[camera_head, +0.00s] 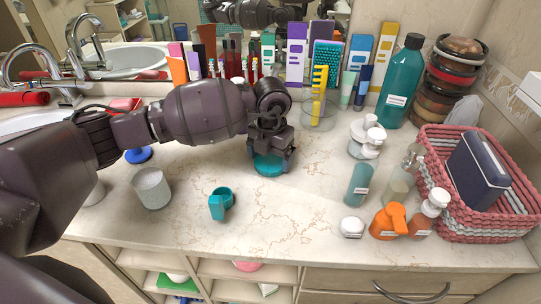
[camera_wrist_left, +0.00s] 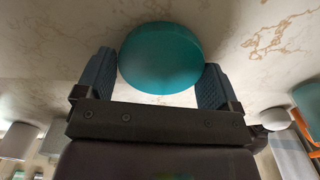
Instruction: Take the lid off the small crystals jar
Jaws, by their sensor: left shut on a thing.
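A teal round piece (camera_head: 268,165), which looks like a lid, is at the middle of the counter in the head view. My left gripper (camera_head: 270,153) points down over it and is shut on it. In the left wrist view the teal piece (camera_wrist_left: 160,58) fills the space between the two fingers, one on each side. I cannot tell whether it touches the counter or whether a jar is under it; no jar body shows clearly there. A small white jar (camera_head: 352,228) stands apart near the front edge. My right gripper is not in view.
Bottles, including an orange one (camera_head: 389,221), and a pink basket (camera_head: 480,222) crowd the right. A glass with a yellow comb (camera_head: 318,110) stands behind the gripper.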

